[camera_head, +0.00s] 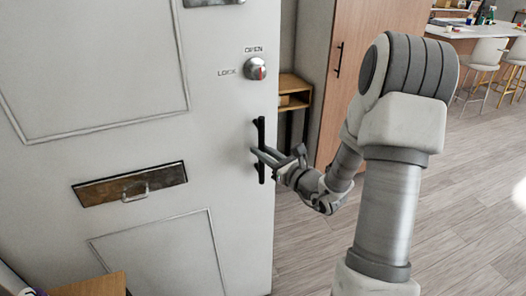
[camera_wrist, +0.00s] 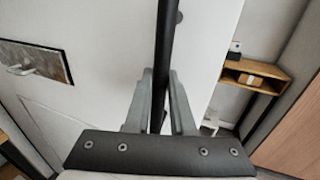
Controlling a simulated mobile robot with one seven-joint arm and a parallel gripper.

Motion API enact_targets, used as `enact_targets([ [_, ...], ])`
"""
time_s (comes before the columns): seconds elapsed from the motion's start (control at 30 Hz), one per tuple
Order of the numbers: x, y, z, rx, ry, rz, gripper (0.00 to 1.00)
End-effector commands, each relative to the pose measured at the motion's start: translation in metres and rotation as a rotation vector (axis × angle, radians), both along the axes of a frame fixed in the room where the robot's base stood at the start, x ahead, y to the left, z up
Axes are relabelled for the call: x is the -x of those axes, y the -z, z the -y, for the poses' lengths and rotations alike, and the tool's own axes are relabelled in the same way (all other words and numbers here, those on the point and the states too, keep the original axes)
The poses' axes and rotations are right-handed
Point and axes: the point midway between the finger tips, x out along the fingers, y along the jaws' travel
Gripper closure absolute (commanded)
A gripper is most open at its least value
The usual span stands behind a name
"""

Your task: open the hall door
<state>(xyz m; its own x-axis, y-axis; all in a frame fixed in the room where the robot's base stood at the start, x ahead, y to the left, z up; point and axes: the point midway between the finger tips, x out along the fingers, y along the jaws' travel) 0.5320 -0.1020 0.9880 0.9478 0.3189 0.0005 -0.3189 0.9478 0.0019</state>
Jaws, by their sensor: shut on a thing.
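The white hall door (camera_head: 100,70) fills the left of the head view, with raised panel outlines. Its black vertical bar handle (camera_head: 261,130) stands near the door's right edge. My gripper (camera_head: 263,156) is at the handle, reaching in from the right. In the wrist view the handle bar (camera_wrist: 166,40) runs down between the two grey fingers of my gripper (camera_wrist: 160,95), which are shut on it. The door also shows in the wrist view (camera_wrist: 110,60). A round lock knob (camera_head: 256,68) sits above the handle, between the words LOCK and OPEN.
A mail slot plate (camera_head: 100,192) is lower left on the door. Past the door's right edge are a small wooden shelf (camera_head: 296,84) and a tall brown cabinet (camera_head: 365,50). White stools (camera_head: 486,55) stand by a counter far right. The wooden floor (camera_head: 470,190) at right is clear.

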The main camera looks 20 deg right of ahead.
Motion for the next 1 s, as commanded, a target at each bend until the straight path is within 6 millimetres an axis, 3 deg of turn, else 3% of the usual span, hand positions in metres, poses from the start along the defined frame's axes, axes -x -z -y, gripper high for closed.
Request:
enact_targets([
  [0.03,0.0,0.001,-0.007,-0.003,-0.018,-0.001,1.0],
  [0.4,0.0,0.0,-0.007,-0.002,-0.017,-0.001,1.0],
  [0.43,0.0,0.0,-0.007,-0.002,-0.017,-0.001,0.76],
  [0.6,0.0,0.0,-0.005,-0.001,-0.013,0.0,0.48],
  [0.87,0.001,0.0,-0.002,0.0,-0.006,0.0,0.48],
  [1.0,0.011,0.0,0.003,0.001,-0.004,0.0,0.48],
])
